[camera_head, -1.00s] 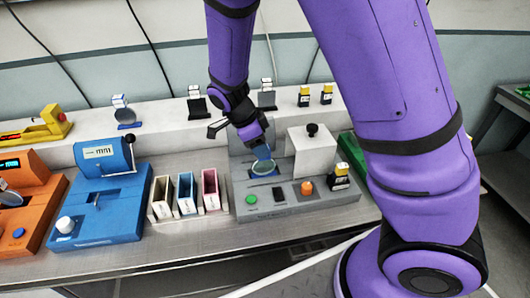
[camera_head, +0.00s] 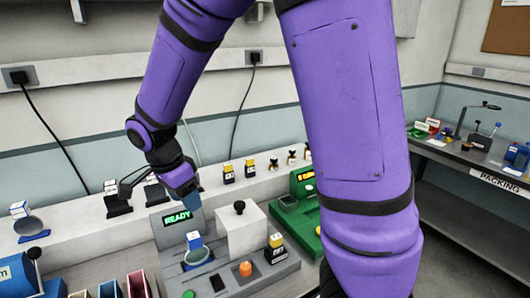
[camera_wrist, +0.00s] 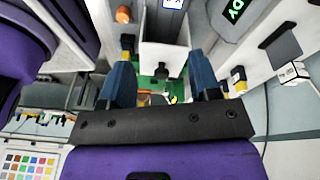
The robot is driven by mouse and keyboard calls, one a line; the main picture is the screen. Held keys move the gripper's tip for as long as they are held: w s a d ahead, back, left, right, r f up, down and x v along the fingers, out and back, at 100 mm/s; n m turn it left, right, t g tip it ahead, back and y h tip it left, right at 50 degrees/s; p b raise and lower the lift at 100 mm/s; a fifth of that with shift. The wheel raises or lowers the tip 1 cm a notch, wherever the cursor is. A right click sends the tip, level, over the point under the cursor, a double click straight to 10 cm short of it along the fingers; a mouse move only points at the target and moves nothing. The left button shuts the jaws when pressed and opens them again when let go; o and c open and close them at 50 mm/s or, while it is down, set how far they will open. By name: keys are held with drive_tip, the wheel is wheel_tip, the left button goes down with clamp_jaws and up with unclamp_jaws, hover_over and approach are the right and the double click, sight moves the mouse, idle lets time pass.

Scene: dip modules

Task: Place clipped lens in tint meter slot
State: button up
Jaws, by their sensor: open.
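The grey meter (camera_head: 265,275) has a lit screen reading READY (camera_head: 178,218). A clipped lens (camera_head: 196,255), a dark disc with a blue clip and a white label, rests on the meter's top in front of the screen. How deep it sits in its slot I cannot tell. My gripper (camera_head: 194,206) is open and empty above and apart from it. In the wrist view my gripper (camera_wrist: 160,85) has its two blue fingers spread. The label of the clipped lens (camera_wrist: 173,3) shows at that view's top edge.
A white block with a black knob (camera_head: 240,232) stands right of the lens, with an orange knob (camera_head: 245,268) in front. A green device (camera_head: 305,215) is at right. Coloured trays (camera_head: 108,290) and a blue device (camera_head: 20,280) are at left. Bottles (camera_head: 228,173) line the back ledge.

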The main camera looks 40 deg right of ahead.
drive_tip(key=s+d+r+n+t+y, duration=0.1)
drive_tip(key=s+d+r+n+t, duration=0.2)
drive_tip(key=s+r+n, duration=0.5)
drive_tip(key=s+d+r+n+t+y, duration=0.1)
drive_tip(key=s+d+r+n+t, duration=0.1)
drive_tip(key=s+d+r+n, duration=0.3)
drive_tip(key=shift+s+d+r+n+t+y, duration=0.3)
drive_tip(key=shift+s+r+n, duration=1.45)
drive_tip(key=shift+s, duration=1.6)
drive_tip(key=shift+a+f, duration=0.1)
drive_tip(key=shift+f, duration=0.05)
drive_tip(key=shift+c, duration=0.5)
